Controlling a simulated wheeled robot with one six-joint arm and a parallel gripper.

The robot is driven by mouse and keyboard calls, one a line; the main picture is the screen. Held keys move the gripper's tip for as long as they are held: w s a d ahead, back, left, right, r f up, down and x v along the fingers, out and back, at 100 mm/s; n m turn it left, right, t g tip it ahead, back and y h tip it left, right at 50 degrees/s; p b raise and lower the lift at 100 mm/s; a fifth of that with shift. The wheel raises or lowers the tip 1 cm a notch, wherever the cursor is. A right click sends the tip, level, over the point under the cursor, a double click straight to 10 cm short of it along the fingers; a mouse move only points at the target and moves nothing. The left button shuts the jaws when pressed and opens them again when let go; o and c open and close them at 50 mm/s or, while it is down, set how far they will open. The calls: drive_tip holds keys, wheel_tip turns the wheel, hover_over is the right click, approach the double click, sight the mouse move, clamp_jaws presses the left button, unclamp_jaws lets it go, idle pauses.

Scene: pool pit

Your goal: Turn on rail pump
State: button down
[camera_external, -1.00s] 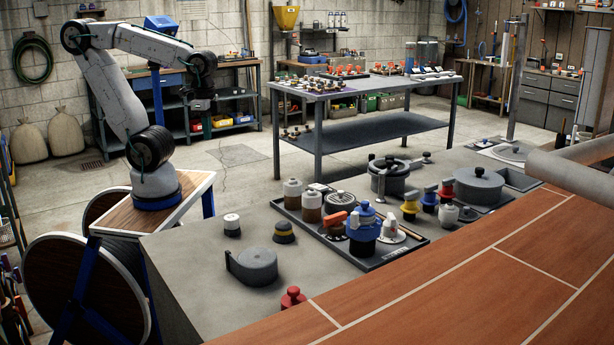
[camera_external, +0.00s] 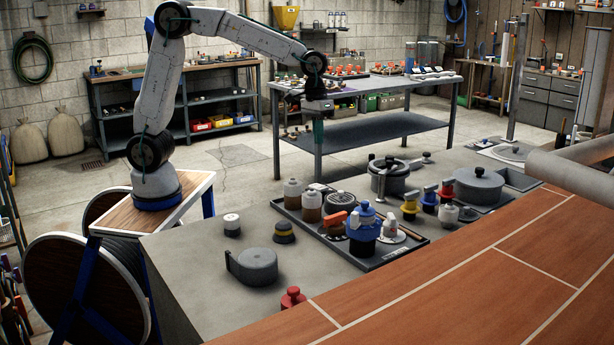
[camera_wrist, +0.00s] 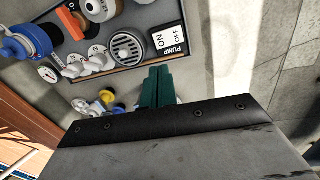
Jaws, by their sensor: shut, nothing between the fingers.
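The pump switch (camera_wrist: 167,40) is a white rocker marked ON and OFF, beside a black PUMP label, on the grey tray's panel in the wrist view. I cannot tell which side is pressed. In the outside view it is small and mostly hidden behind the bottles. My gripper (camera_wrist: 157,72) shows as two green fingers, shut and empty, just below the switch in the wrist picture. In the outside view my gripper (camera_external: 318,138) points down, above and behind the tray (camera_external: 372,266). It appears apart from the switch.
In the wrist view a round grille (camera_wrist: 129,48) sits beside the switch, with several white knobs and a blue valve (camera_wrist: 28,42) farther left. In the outside view a blue valve (camera_external: 363,228) and bottles (camera_external: 312,206) crowd the tray. A grey tape-like reel (camera_external: 253,266) lies on the bare slab.

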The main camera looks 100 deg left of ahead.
sight(323, 188)
drive_tip(key=shift+r+n, duration=0.35)
drive_tip(key=shift+n, duration=0.05)
drive_tip(key=shift+f, duration=0.1)
drive_tip(key=f, duration=0.4)
drive_tip(key=w+d+f, duration=0.1)
drive_tip(key=f, duration=0.8)
drive_tip(key=shift+w+d+f, duration=0.25)
drive_tip(key=shift+f, duration=0.1)
